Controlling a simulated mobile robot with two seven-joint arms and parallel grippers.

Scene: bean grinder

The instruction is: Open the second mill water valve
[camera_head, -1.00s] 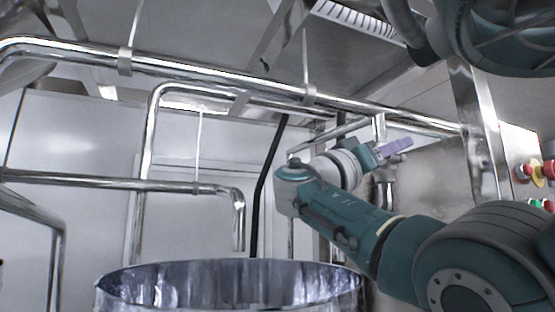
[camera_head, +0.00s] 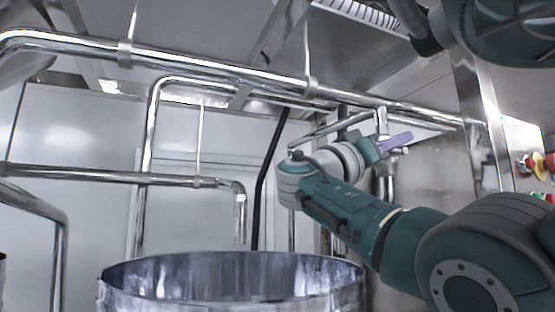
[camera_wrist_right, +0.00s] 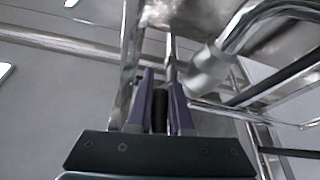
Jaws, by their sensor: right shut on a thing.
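The water valve sits on a vertical steel pipe (camera_head: 387,187) at the right, under the long overhead pipe. My right gripper (camera_head: 396,141) reaches up to it, with its purple fingers at the valve fitting. In the right wrist view my right gripper (camera_wrist_right: 161,98) has its two purple fingers close together around a dark, narrow valve handle (camera_wrist_right: 160,112). A silver valve fitting (camera_wrist_right: 207,72) stands just beyond the fingers, to the right. Most of the handle is hidden by the fingers. My left gripper is not in view.
A large open steel drum (camera_head: 230,272) stands at the bottom middle. A long overhead pipe (camera_head: 215,72) and a lower spout pipe (camera_head: 120,178) cross the view. A panel with coloured buttons (camera_head: 538,165) is at the right edge.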

